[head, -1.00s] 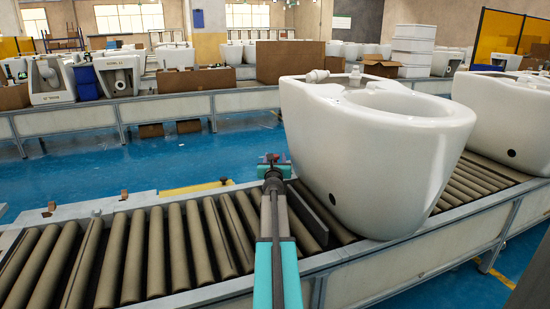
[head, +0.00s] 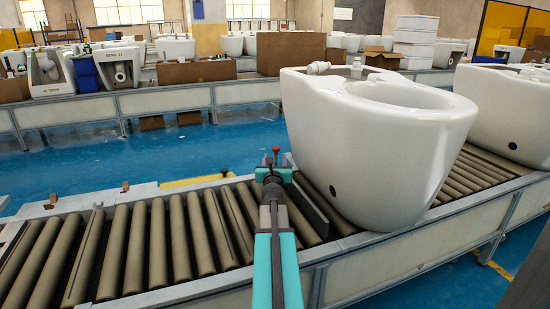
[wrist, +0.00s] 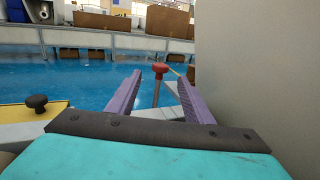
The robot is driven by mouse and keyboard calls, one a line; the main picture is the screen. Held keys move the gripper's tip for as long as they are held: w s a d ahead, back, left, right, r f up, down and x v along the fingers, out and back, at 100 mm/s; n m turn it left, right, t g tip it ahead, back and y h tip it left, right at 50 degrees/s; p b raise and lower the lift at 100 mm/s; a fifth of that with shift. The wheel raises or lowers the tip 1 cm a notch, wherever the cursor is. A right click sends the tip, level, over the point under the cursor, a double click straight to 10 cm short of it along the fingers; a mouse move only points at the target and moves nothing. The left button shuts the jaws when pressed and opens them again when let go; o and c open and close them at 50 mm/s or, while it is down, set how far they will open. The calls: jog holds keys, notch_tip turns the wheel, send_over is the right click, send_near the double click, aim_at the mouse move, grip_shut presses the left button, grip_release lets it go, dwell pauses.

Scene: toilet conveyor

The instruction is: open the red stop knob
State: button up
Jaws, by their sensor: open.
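The red stop knob (wrist: 160,69) is a small mushroom-shaped button on a thin post, centred in the wrist view between my fingers and apparently beyond their tips. In the head view the red knob (head: 276,149) shows just above and past the end of my arm, at the far edge of the roller conveyor. My gripper (wrist: 160,84) is open, its two purple fingers spread with nothing between them touching. In the head view my gripper (head: 273,166) is over the rollers, left of the white toilet (head: 375,150). I cannot tell its exact distance to the knob.
A black knob (wrist: 37,103) stands on a yellow part at the left. The large toilet is close on my gripper's right; its pale side (wrist: 255,70) fills that side of the wrist view. Rollers (head: 130,240) to the left are clear. A second conveyor (head: 170,104) stands behind.

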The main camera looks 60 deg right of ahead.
jog(key=shift+v, duration=1.3)
jog(key=shift+c, duration=0.5)
